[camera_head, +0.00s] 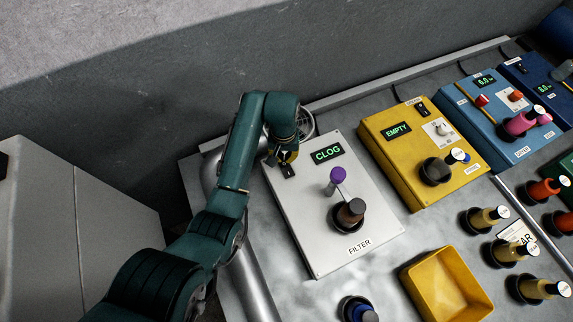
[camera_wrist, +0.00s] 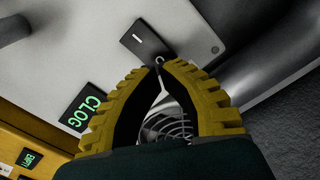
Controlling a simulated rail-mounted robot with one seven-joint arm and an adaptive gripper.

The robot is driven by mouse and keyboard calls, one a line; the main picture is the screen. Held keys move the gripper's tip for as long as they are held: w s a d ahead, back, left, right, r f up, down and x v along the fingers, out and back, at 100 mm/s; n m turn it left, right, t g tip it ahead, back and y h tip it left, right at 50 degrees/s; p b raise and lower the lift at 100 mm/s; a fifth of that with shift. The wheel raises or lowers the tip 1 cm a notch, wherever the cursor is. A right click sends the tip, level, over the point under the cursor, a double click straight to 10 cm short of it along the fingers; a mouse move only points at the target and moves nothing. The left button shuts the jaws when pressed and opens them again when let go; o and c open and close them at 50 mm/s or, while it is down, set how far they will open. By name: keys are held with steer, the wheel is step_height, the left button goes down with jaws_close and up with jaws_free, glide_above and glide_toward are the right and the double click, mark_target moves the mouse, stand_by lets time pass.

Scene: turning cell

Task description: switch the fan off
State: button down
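The fan shows as a round wire grille (camera_head: 307,124) behind the white FILTER box (camera_head: 315,235), partly hidden by my arm. Its grille (camera_wrist: 172,126) also shows between my fingers in the wrist view. A black rocker switch (camera_head: 288,172) with a white mark sits on the box's top left corner, beside a green CLOG display (camera_head: 327,153). The switch (camera_wrist: 139,39) lies just beyond my fingertips in the wrist view. My gripper (camera_head: 284,158) has yellow fingers with the tips together and nothing visible between them. I cannot tell whether they touch the box.
A yellow box (camera_head: 405,170) reading EMPTY and a blue box (camera_head: 497,130) stand to the right. A yellow tray (camera_head: 447,285) and several capped bottles sit in front.

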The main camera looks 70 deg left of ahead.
mark_target(284, 164)
steer(key=shift+f+b, duration=0.65)
steer(key=shift+f, duration=1.1)
stand_by(0.5)
step_height(284, 164, up, 7)
steer(key=p, duration=0.8)
steer(key=shift+r, duration=0.15)
stand_by(0.4)
